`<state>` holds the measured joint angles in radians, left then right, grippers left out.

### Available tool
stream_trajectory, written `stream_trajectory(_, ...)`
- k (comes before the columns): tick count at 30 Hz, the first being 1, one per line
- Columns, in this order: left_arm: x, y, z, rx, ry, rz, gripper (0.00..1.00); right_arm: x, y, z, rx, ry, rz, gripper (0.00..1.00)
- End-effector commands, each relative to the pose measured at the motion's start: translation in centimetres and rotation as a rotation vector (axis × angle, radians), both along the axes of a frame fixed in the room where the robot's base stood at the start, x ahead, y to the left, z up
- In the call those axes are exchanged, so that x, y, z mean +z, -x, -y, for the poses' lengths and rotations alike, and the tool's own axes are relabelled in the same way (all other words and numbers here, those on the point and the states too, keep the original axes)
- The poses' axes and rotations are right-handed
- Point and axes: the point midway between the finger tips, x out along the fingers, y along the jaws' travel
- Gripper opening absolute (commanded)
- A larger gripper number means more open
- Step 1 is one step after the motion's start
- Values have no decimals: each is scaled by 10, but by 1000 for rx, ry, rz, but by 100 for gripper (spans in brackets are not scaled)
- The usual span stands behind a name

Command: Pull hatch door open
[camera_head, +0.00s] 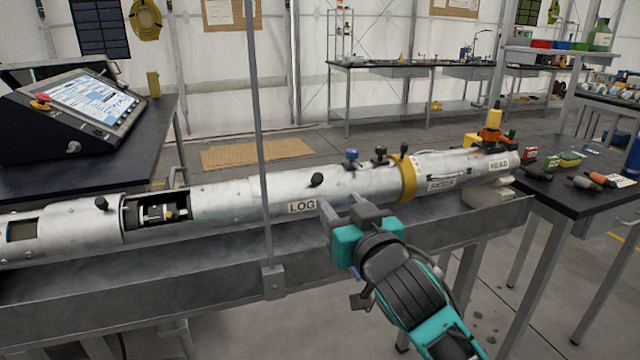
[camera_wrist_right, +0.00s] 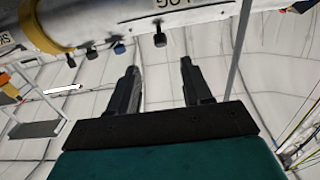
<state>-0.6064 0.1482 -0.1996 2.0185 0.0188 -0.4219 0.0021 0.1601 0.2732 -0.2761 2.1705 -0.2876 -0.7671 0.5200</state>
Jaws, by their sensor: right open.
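A long silver tube (camera_head: 235,203) lies across the bench rail, with a "LOG" label (camera_head: 302,206) near its middle. A black knob (camera_head: 316,180) stands out from the tube above the label; a dark knob also shows in the right wrist view (camera_wrist_right: 159,40). At the left, an opening (camera_head: 155,212) shows inner parts, beside a section with another black knob (camera_head: 102,203). I cannot tell for sure which part is the hatch door. My right gripper (camera_head: 342,206) is open and empty, in front of the tube just right of the label. My left gripper is out of view.
A thin upright post (camera_head: 258,120) stands in front of the tube, left of the label. A yellow ring (camera_head: 407,178) and blue and black knobs (camera_head: 351,156) are to the right. A control console (camera_head: 75,112) is at left. A side table (camera_head: 590,195) stands at right.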

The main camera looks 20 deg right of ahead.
Motion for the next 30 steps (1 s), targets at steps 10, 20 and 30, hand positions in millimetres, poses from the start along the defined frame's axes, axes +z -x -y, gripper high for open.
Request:
stream_trajectory(10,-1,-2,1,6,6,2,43,0,-68,-2,0,0,1,49)
stream_trajectory(20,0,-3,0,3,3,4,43,-1,-102,-4,0,0,-1,49)
stream_trajectory(30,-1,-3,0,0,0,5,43,-1,-105,-4,0,-1,-2,49)
